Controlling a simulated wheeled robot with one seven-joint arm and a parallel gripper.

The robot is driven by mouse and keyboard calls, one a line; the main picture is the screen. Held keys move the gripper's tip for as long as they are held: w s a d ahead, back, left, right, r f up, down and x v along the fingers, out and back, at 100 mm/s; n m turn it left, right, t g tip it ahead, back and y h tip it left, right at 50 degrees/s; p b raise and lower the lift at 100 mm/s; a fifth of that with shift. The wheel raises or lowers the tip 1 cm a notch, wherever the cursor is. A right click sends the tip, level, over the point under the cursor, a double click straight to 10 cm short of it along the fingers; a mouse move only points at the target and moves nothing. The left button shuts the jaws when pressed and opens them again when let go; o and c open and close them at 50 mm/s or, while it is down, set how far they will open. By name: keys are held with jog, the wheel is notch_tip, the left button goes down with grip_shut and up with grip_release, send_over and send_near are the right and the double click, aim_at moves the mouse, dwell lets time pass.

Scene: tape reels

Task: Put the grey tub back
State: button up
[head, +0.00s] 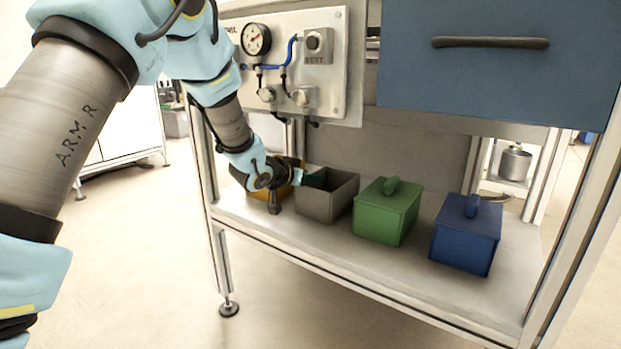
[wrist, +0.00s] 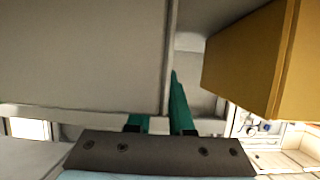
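The grey tub (head: 325,207) is an open box without a lid, between the yellow and green tubs on the lower shelf. It looks upright; I cannot tell whether its base touches the shelf. My gripper (head: 313,179) is at its left rear rim, with a teal finger showing over the wall. In the wrist view, the grey tub's wall (wrist: 80,55) fills the left. The teal fingers of my gripper (wrist: 160,118) are close together at that wall's edge, one partly hidden behind it and one beside it. They look closed on the wall.
A yellow tub (wrist: 235,58) stands close on the gripper's other side, partly hidden by my arm in the head view. A green lidded tub (head: 386,214) and a blue lidded tub (head: 465,238) stand to the right. A blue drawer (head: 495,75) and gauge panel (head: 325,75) are above. The shelf's front strip (head: 300,240) is clear.

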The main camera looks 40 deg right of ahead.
jog(key=shift+o, duration=1.1)
